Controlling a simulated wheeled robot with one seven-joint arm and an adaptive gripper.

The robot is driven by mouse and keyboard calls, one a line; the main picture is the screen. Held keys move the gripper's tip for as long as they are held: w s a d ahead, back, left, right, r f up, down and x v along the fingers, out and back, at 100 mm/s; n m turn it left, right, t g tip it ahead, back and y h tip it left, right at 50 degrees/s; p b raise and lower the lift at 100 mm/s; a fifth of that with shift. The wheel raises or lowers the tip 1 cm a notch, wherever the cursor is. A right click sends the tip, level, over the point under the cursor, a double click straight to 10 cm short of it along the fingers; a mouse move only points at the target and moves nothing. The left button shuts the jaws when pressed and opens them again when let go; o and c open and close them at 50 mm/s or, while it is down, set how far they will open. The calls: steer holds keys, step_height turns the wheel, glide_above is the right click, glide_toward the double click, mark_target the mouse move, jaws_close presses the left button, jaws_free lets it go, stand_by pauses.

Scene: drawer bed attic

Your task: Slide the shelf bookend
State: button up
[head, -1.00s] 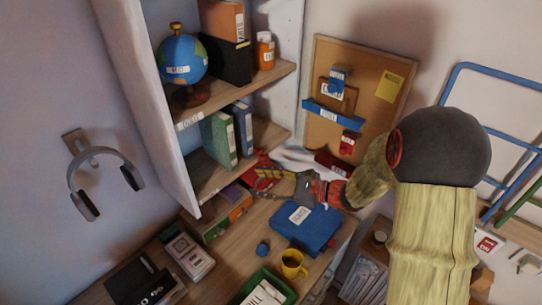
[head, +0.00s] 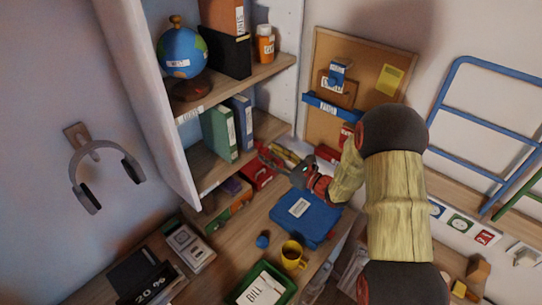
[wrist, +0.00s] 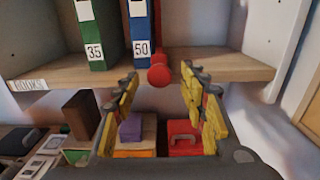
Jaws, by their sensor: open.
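A red upright piece with a round red knob (wrist: 158,75) stands at the right side of the blue binder on the shelf in the wrist view; it looks like the bookend. The blue binder (wrist: 140,35), marked 50, and the green binder (wrist: 90,35), marked 35, stand upright to its left. My gripper (wrist: 160,82) is open, with its yellow-padded fingers on either side of the knob in the picture. I cannot tell whether they touch it. In the head view my gripper (head: 272,157) is at the lower shelf's right front, and I cannot make out the bookend there.
The shelf board (wrist: 220,66) is bare right of the red piece, up to the white side wall. Below are a red case (wrist: 184,137) and a purple item (wrist: 131,128). A blue box (head: 303,219) and yellow mug (head: 292,255) stand on the desk.

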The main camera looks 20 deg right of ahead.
steer(key=shift+w+a, duration=0.1)
steer(key=shift+w, duration=0.05)
steer(key=shift+c, duration=0.8)
jaws_close()
